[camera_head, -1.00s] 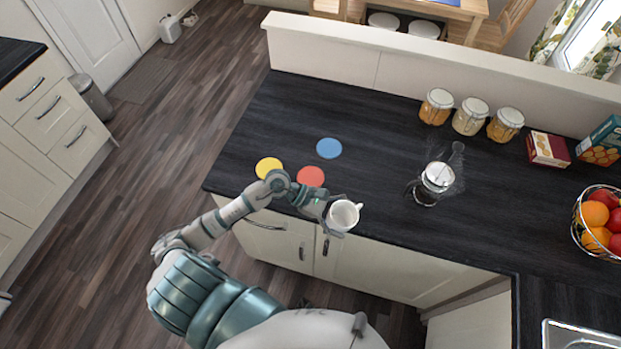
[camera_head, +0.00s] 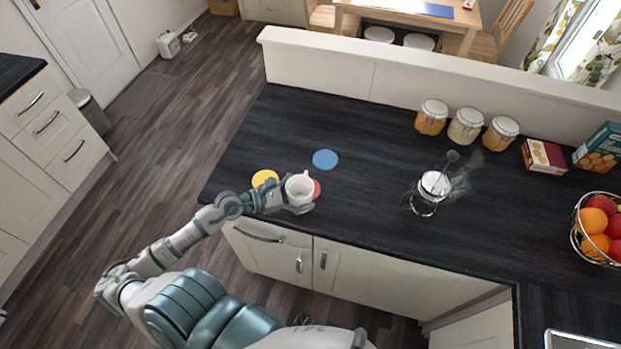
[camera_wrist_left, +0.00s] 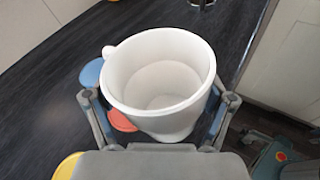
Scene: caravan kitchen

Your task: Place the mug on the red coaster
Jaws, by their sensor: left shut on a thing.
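The white mug (camera_head: 298,190) is upright in my left gripper (camera_head: 287,196), which is shut on it; in the left wrist view the mug (camera_wrist_left: 160,80) sits between the two fingers (camera_wrist_left: 158,115). The red coaster (camera_head: 317,188) shows only at its right edge in the head view, the rest hidden behind the mug. In the left wrist view a part of the red coaster (camera_wrist_left: 121,121) shows below and left of the mug. The mug appears above or over the coaster; I cannot tell whether they touch. My right gripper is out of view.
A yellow coaster (camera_head: 264,178) and a blue coaster (camera_head: 325,160) lie nearby on the dark counter (camera_head: 360,190). A glass coffee press (camera_head: 428,192) stands to the right. Jars (camera_head: 466,126), boxes (camera_head: 544,158) and a fruit basket (camera_head: 594,258) are farther right.

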